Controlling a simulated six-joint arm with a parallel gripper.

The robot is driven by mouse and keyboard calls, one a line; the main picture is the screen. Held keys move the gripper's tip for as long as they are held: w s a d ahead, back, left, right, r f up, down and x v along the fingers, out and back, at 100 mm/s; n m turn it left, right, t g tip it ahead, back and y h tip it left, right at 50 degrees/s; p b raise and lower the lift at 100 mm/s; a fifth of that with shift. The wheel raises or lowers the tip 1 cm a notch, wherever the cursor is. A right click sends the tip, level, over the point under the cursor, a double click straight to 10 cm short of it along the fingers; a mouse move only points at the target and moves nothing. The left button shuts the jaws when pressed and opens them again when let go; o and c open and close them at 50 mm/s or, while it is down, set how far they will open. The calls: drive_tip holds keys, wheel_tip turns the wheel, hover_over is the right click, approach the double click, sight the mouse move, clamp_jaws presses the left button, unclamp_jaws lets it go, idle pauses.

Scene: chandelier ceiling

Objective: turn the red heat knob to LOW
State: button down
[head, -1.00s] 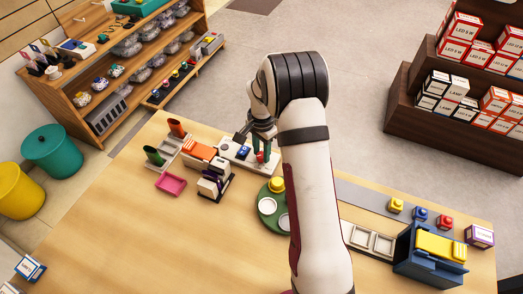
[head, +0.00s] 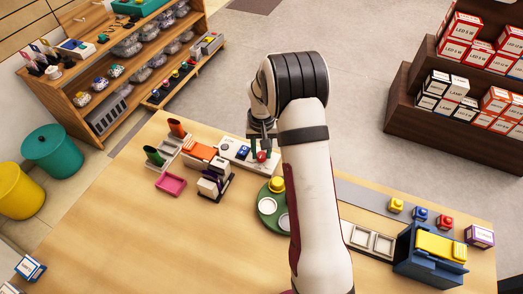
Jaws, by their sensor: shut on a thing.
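The red heat knob (head: 262,156) is on the white control panel (head: 229,146) near the back edge of the wooden table. My gripper (head: 260,152) is over the panel's right part, pointing down, with its fingers shut on the red knob. The knob shows partly between the fingers. Its pointer and any LOW marking are too small or hidden to read. A dark blue part (head: 241,152) shows on the panel left of my gripper.
A green round plate (head: 267,206) with a yellow block (head: 276,184) lies just in front of the panel.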

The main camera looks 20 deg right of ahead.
sight(261, 155)
drive_tip(key=n, duration=0.4)
drive_tip(key=shift+n, duration=2.4)
drive_tip(key=c, duration=0.5)
unclamp_jaws()
drive_tip(key=shift+r, duration=0.1)
wheel_tip(261, 155, up, 16)
drive_tip(key=shift+f, duration=0.2)
